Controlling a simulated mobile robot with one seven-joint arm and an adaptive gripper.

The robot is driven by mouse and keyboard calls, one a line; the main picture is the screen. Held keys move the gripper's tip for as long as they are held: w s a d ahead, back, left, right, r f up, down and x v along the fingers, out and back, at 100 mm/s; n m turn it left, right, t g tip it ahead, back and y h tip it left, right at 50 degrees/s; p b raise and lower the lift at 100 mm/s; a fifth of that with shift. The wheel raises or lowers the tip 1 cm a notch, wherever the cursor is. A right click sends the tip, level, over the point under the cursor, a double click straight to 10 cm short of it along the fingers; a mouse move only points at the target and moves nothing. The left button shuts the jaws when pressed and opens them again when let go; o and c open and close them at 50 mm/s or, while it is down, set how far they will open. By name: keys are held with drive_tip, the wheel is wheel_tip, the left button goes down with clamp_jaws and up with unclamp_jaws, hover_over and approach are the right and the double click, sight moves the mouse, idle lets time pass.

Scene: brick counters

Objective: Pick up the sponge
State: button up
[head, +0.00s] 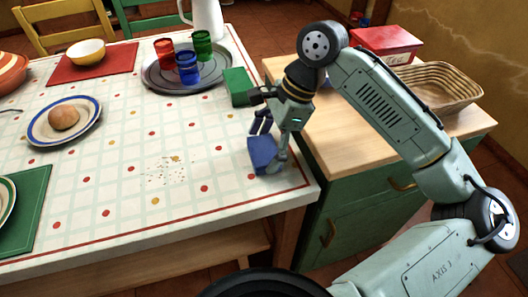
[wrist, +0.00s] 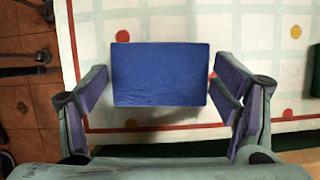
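The sponge is a blue block (head: 262,156) on the tablecloth near the table's right front corner. In the wrist view the sponge (wrist: 160,74) shows as a flat blue rectangle between my fingers. My gripper (head: 272,137) points down over it, one finger on its far side and one at its right. In the wrist view my gripper (wrist: 160,80) is open, with a finger pad close beside each short side of the sponge. I cannot tell whether the pads touch it.
A green block (head: 238,87) lies behind my gripper. A round tray (head: 160,85) holds red, blue and green cups. A plate (head: 88,130) with a bread roll is at left. A wooden-topped counter (head: 345,135) with a basket (head: 440,88) adjoins at right. Crumbs (head: 167,170) lie left of the sponge.

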sight(258, 150)
drive_tip(key=c, duration=0.5)
drive_tip(key=shift+r, duration=0.55)
wheel_tip(258, 150, up, 2)
drive_tip(key=shift+r, duration=0.1)
drive_tip(key=s+d, duration=0.1)
drive_tip(key=s, duration=0.4)
drive_tip(key=s+d+r+b, duration=0.1)
drive_tip(key=s, duration=0.4)
drive_tip(key=s+d, duration=0.1)
drive_tip(key=s, duration=0.4)
drive_tip(key=shift+s+r, duration=0.35)
drive_tip(key=shift+s, duration=0.05)
